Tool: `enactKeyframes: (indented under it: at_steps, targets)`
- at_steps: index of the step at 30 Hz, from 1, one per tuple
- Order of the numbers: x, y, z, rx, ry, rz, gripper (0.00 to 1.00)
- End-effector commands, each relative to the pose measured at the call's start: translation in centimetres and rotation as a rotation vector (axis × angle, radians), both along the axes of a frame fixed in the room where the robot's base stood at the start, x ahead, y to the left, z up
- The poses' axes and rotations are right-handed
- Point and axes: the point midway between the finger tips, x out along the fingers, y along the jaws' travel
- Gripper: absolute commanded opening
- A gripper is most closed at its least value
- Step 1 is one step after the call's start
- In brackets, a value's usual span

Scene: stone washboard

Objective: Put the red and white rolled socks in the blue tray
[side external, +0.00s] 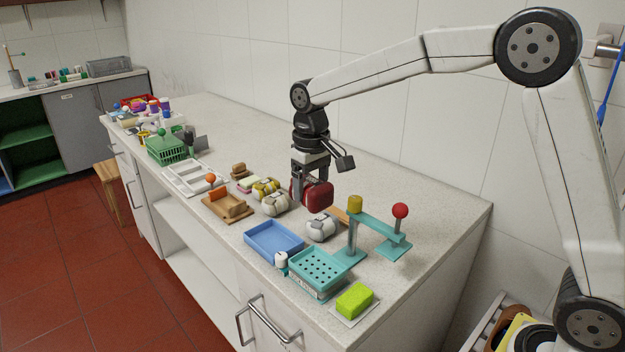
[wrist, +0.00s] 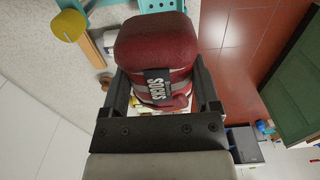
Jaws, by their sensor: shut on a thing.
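A dark red rolled sock bundle (side external: 318,196) is held in my gripper (side external: 311,190), above the counter. In the wrist view the red bundle (wrist: 155,55) fills the space between the two fingers (wrist: 158,90); it has a black label with white lettering. The blue tray (side external: 273,240) lies on the counter near the front edge, below and left of my gripper, and looks empty. A white and grey rolled sock bundle (side external: 322,228) sits on the counter right of the tray. Another whitish rolled bundle (side external: 275,204) and a yellow and white one (side external: 266,188) lie behind the tray.
A teal perforated tray (side external: 318,272) and a green sponge (side external: 354,300) stand right of the blue tray. A teal stand with a yellow cylinder (side external: 355,204) and a red ball (side external: 400,211) rises nearby. A wooden holder (side external: 228,207) stands left.

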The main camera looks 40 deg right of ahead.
Motion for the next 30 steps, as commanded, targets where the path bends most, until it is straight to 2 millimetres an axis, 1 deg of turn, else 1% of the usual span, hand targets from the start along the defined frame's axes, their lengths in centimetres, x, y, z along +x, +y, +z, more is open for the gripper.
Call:
enactKeyframes:
  at_steps: [1, 6, 15, 24, 30]
  targets:
    - [1.0, 0.0, -0.5, 0.0, 0.002, 0.0, 0.37]
    - [3.8, 0.1, -2.1, 0.0, 0.001, 0.0, 0.37]
    - [8.3, 0.1, -5.5, 0.0, 0.001, 0.0, 0.37]
    - [11.9, 0.1, -9.6, 0.0, 0.001, 0.0, 0.37]
    - [13.4, 0.1, -11.8, 0.0, -0.001, 0.0, 0.37]
